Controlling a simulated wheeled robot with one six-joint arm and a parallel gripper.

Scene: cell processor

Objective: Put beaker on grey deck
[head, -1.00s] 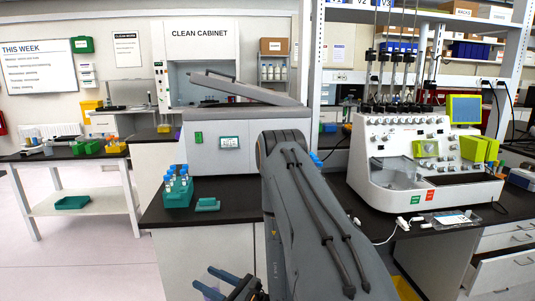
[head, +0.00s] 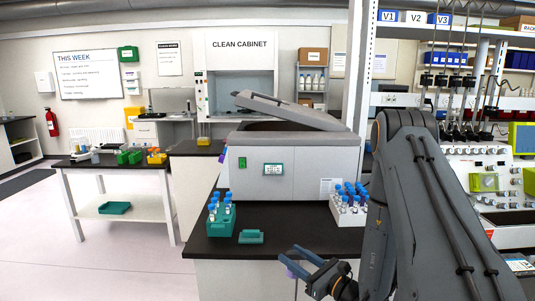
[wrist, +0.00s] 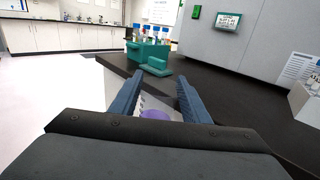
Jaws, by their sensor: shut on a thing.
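My gripper (head: 308,268) is in front of the black bench and shut on a beaker. In the wrist view, the blue fingers (wrist: 160,92) stand on either side of the beaker (wrist: 155,114), which looks clear with something purple inside. In the head view only a purple bit of the beaker (head: 292,268) shows by the fingers. The white cell processor (head: 492,180) is at the right edge, partly behind my arm. I cannot make out a grey deck for certain.
The black bench (head: 275,246) holds a teal tube rack (head: 222,221), a small teal block (head: 251,237), a white rack (head: 347,219) of blue-capped tubes and a grey machine (head: 300,178) with a raised lid. A white table (head: 120,192) stands at left; floor between is free.

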